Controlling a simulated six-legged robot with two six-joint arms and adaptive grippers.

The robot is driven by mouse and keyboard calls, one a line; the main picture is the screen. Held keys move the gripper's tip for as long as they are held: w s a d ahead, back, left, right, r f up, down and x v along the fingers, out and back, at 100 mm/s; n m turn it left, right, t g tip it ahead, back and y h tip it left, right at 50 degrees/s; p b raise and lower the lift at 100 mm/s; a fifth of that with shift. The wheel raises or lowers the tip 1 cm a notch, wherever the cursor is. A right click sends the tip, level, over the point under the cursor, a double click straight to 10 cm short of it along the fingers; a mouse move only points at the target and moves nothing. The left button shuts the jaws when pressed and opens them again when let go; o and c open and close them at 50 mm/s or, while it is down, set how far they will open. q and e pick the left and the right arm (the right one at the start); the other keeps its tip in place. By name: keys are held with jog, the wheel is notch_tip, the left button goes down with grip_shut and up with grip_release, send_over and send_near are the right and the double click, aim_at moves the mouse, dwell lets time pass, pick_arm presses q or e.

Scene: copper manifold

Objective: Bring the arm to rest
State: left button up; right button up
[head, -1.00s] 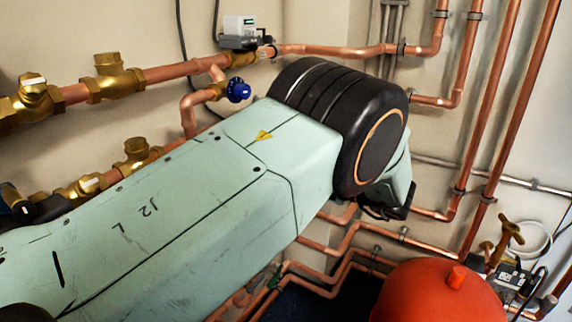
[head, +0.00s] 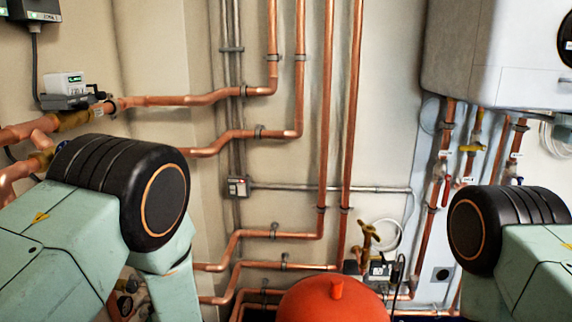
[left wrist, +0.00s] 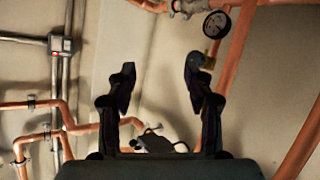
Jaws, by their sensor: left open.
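In the left wrist view my left gripper (left wrist: 158,80) is open, its two dark fingers apart with nothing between them. Behind the fingers are a beige wall (left wrist: 150,45) and copper pipes (left wrist: 85,128). In the head view my left arm comes in at the lower left and my right arm at the right edge. Both arms show a black joint with an orange ring. Neither gripper shows in the head view.
A red rounded vessel (head: 335,302) stands at the bottom centre between my arms. Copper pipes (head: 325,110) run up the wall behind. A white boiler (head: 490,60) hangs at the upper right. A pressure gauge (left wrist: 216,24) shows in the left wrist view.

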pick_arm(q)
jog(key=s+f+m+g+h, duration=0.3)
jog(key=s+f+m, duration=0.1)
jog(key=s+f, duration=0.45)
jog(key=s+d+f+m+g+h, duration=0.1)
jog(key=s+f+g, duration=0.1)
jog(key=s, duration=0.8)
jog(key=s+d+f+m+g+h, duration=0.1)
jog(key=s+m+g+h, duration=0.1)
jog(key=s, duration=0.9)
jog(key=s+d+f+m+g+h, duration=0.1)
jog(key=s+g, duration=0.3)
jog(key=s, duration=0.6)
jog(key=shift+s+d+f+m, duration=0.35)
jog(key=shift+d+f+m, duration=0.15)
jog(key=shift+f, duration=0.35)
